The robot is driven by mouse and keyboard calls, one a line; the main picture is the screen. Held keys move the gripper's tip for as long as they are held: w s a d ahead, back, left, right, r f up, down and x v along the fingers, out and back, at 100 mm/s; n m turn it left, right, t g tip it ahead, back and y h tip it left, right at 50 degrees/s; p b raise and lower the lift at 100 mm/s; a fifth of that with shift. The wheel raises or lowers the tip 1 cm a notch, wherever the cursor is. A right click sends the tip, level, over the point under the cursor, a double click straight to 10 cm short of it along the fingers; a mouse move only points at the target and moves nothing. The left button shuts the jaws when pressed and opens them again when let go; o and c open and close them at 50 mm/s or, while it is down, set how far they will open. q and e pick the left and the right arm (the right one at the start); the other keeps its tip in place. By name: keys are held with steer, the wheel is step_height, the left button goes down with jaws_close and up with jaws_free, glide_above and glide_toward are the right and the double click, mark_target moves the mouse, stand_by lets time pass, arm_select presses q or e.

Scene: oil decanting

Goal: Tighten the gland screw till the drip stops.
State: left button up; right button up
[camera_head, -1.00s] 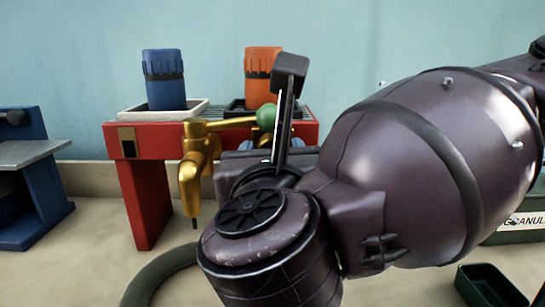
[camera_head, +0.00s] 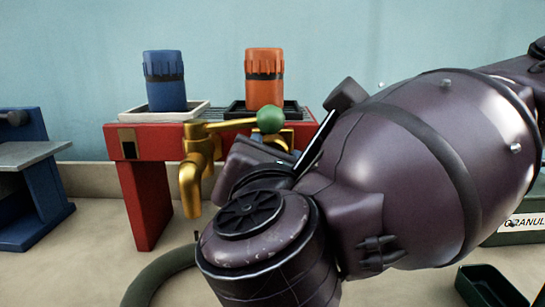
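The brass tap (camera_head: 196,165) sticks out of the front of the red stand, with its spout pointing down. Its lever ends in a green ball (camera_head: 270,119) and points right. No dark drop shows below the spout now. I cannot make out the gland screw. My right arm comes in from the right and covers the right part of the stand. My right gripper (camera_head: 262,158) is mostly hidden behind its own wrist, close to the tap's right side; its fingertips do not show clearly. A dark block on a bright-edged bar (camera_head: 325,125) tilts right beside it. My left gripper is out of view.
The red stand (camera_head: 147,200) carries a blue container (camera_head: 165,80) in a white tray and an orange container (camera_head: 264,77) in a dark tray. A blue device (camera_head: 40,190) stands at left. A green hose (camera_head: 155,275) lies in front; a small green tray (camera_head: 490,285) is at lower right.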

steer(key=shift+f, duration=0.1)
steer(key=o, duration=0.9)
